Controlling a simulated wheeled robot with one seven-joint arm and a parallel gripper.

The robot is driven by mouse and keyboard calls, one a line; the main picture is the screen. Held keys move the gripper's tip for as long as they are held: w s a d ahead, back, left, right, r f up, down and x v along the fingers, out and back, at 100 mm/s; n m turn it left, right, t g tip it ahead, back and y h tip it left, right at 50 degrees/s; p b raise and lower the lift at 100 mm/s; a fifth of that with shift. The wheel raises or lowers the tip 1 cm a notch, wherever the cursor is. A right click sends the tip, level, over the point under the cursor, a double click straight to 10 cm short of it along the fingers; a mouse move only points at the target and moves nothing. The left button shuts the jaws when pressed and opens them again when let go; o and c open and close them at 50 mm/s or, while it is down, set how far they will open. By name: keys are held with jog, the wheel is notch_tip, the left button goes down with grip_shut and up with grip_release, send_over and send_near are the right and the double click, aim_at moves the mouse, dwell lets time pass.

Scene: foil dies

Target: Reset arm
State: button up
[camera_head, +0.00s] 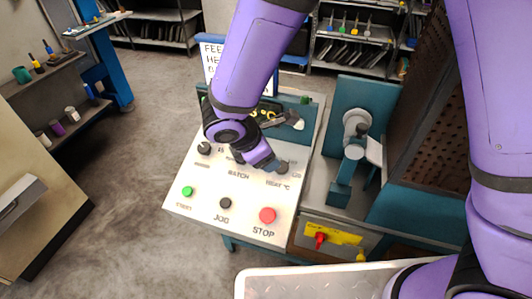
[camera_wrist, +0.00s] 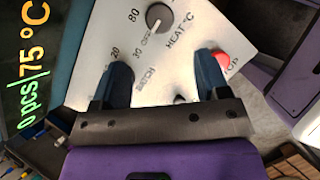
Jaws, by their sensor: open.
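My purple arm reaches over a pale, sloped control panel (camera_head: 245,210) in the head view. My gripper (camera_wrist: 163,68) is open and empty in the wrist view, its two dark blue fingers apart over the panel. The heat knob (camera_wrist: 159,17) is beyond the fingertips, and the red stop button (camera_wrist: 222,58) is beside the right finger. In the head view, the green start button (camera_head: 187,191), black jog button (camera_head: 225,203) and red stop button (camera_head: 267,215) line the panel's front. My wrist covers part of the panel's middle.
Right of the panel stand a teal machine with a round grey part (camera_head: 356,122) and a yellow plate with a red switch (camera_head: 320,238). Shelves (camera_head: 350,50) stand behind. Open floor (camera_head: 120,200) lies left.

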jog(key=s+d+r+m+g+y, duration=0.1)
jog(key=d+r+m+y, duration=0.1)
jog(key=d+r+m, duration=1.25)
jog(key=s+d+r+m+t+y, duration=0.2)
jog(key=s+d+r+m, duration=0.6)
jog(key=s+d+r, duration=0.5)
jog(key=shift+s+d+r+y, duration=0.15)
jog(key=shift+s+d+y, duration=0.3)
jog(key=shift+d, duration=0.45)
jog(key=shift+c, duration=0.3)
